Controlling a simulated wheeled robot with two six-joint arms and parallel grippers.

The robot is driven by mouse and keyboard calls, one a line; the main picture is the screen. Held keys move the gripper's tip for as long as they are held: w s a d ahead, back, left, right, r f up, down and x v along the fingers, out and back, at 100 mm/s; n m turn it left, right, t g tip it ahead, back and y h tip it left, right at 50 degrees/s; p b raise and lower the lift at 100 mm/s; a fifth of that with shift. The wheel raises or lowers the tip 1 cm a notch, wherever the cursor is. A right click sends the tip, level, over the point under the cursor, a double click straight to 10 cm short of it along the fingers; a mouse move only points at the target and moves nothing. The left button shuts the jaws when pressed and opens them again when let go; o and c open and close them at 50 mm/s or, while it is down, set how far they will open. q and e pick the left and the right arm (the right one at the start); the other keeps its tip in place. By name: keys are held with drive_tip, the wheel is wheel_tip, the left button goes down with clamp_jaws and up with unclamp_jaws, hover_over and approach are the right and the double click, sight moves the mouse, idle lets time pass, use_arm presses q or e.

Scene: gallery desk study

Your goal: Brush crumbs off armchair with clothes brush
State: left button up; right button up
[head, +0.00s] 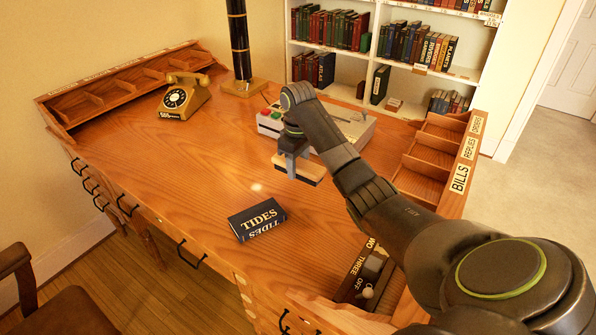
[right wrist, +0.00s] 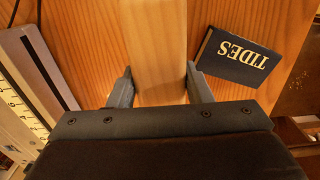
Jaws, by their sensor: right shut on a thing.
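My right gripper (head: 291,166) is shut on the clothes brush (head: 313,171), a pale wooden block with a dark underside, over the middle of the desk. In the right wrist view, the brush's wooden back (right wrist: 160,45) is between the two fingers (right wrist: 160,85). I cannot tell whether the brush touches the desk top. A dark brown chair (head: 62,312), perhaps the armchair, is cut off at the lower left. No crumbs can be made out on the part that shows. My left gripper is out of view.
The wooden desk (head: 190,165) carries a dark book marked TIDES (head: 257,219), a telephone (head: 184,97), a lamp post (head: 240,50), a pale device (head: 352,126) behind the brush, and a switch box (head: 366,274). A letter rack (head: 437,150) lines the right edge. Left-centre desk is clear.

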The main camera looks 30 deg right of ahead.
drive_tip(key=shift+r, duration=0.1)
drive_tip(key=o, duration=0.4)
drive_tip(key=shift+c, duration=1.2)
